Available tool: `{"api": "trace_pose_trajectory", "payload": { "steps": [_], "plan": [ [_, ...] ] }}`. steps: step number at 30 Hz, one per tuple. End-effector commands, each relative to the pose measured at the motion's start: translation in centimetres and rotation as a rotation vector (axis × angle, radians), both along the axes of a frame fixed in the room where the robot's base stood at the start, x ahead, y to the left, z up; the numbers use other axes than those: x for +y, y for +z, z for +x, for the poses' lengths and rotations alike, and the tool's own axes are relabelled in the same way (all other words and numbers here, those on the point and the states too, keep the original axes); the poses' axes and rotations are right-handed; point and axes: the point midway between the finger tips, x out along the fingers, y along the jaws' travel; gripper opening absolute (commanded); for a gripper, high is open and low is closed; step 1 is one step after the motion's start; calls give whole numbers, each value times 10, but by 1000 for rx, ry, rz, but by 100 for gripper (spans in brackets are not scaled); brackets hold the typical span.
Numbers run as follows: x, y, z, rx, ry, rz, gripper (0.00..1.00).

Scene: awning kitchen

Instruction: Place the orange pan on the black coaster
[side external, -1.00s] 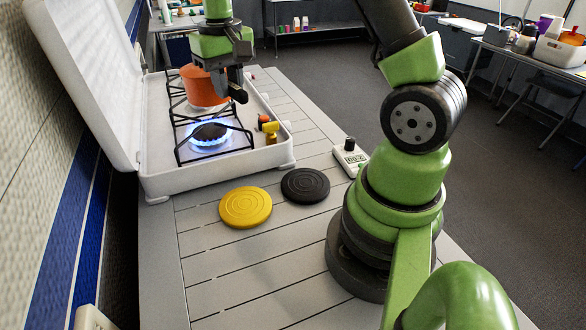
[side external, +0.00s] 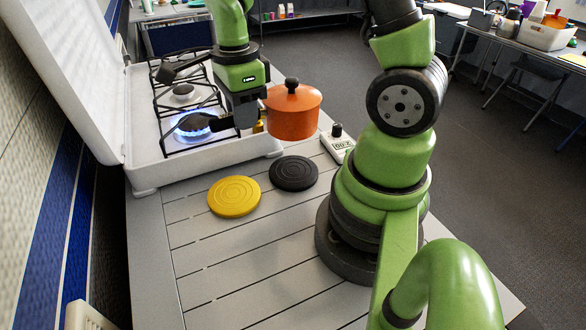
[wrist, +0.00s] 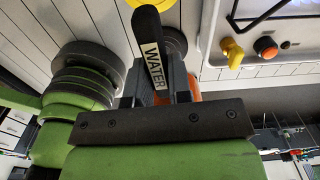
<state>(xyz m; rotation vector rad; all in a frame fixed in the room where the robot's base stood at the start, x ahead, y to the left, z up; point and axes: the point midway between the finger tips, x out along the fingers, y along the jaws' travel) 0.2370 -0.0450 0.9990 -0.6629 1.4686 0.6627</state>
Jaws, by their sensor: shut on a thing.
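The orange pan (side external: 292,112) has a lid with a black knob in the side external view. My gripper (side external: 244,112) is shut on its black handle, which carries a "WATER" label in the wrist view (wrist: 153,55). The pan looks level and is held in the air right of the stove, beyond the black coaster (side external: 294,173). The coaster lies flat and bare on the slatted table; part of it also shows behind the handle in the wrist view (wrist: 174,42). Most of the pan is hidden by my gripper there, with only an orange sliver (wrist: 194,88) visible.
A yellow coaster (side external: 234,196) lies just left of the black one. The white stove (side external: 150,165) has a lit front burner (side external: 195,124) and an open lid. A small white timer (side external: 337,142) stands right of the coasters near my base. The slatted table's near part is clear.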

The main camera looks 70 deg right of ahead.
Motion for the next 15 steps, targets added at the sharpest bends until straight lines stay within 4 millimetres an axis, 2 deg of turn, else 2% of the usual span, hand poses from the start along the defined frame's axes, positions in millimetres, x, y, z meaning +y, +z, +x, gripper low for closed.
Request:
{"api": "trace_pose_trajectory", "payload": {
  "steps": [3,10,15],
  "plan": [
    [1,-8,-3,4,-42,0,0],
    [1,-48,-3,6,-50,2,0],
    [1,-62,-3,3,-51,1,0]
  ]
}}
